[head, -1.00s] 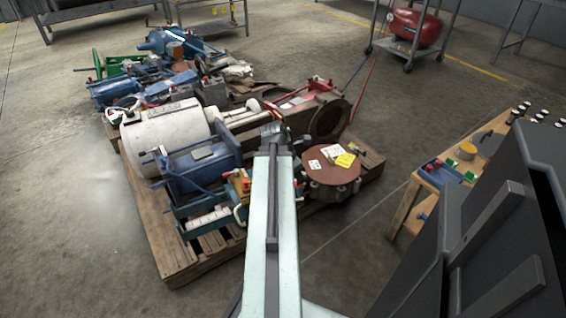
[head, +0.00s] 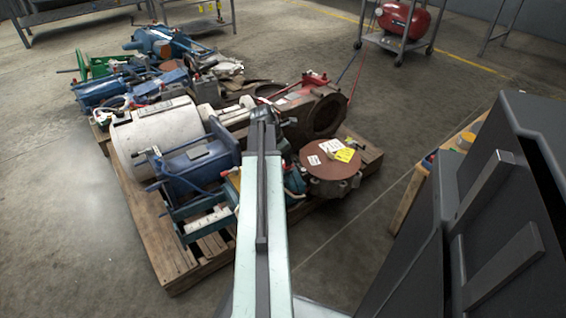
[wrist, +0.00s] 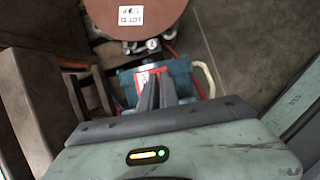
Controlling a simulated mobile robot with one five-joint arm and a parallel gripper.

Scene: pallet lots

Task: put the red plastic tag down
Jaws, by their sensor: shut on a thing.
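In the wrist view the red plastic tag (wrist: 146,77), with a pale patch on it, is at the fingertips of my gripper (wrist: 156,84). My gripper is shut on it. The tag is partly covered by the dark fingers. Behind it is a blue-green machine part (wrist: 182,76), and I cannot tell whether the tag touches it. In the head view my arm reaches over the near pallet (head: 180,262), and the tag and fingertips are hidden.
A brown round flange (head: 330,175) with white and yellow labels lies right of my arm. A white cylinder (head: 160,135) and a blue motor (head: 200,168) lie left. A wooden table (head: 412,192) stands at the right. The floor between pallet and table is clear.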

